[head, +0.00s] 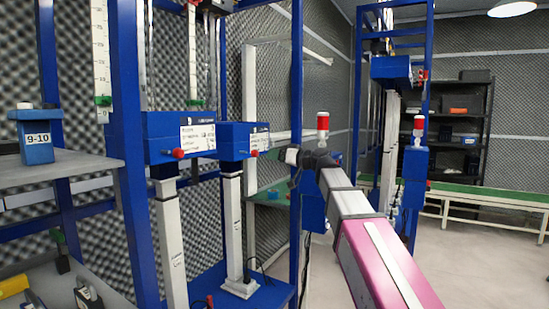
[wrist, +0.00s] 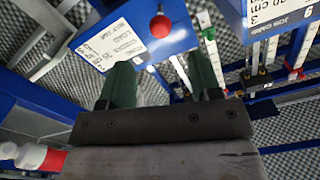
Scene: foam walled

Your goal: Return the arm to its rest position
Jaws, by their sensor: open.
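My arm (head: 375,255), with a pink and grey link, reaches from the lower right of the head view up toward the blue frame. My gripper (head: 287,160) is small and dark at its end, close in front of the right blue box (head: 243,140). In the wrist view my gripper (wrist: 162,82) shows two green fingers spread apart with nothing between them. A labelled blue panel with a red knob (wrist: 160,26) lies beyond the fingertips. Whether the fingers touch anything cannot be told.
Blue uprights (head: 130,150) and a second blue box (head: 180,138) stand left of my gripper. A green-topped bench (head: 490,195) and dark shelving (head: 465,120) stand at the back right. Open floor (head: 480,255) lies at the right.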

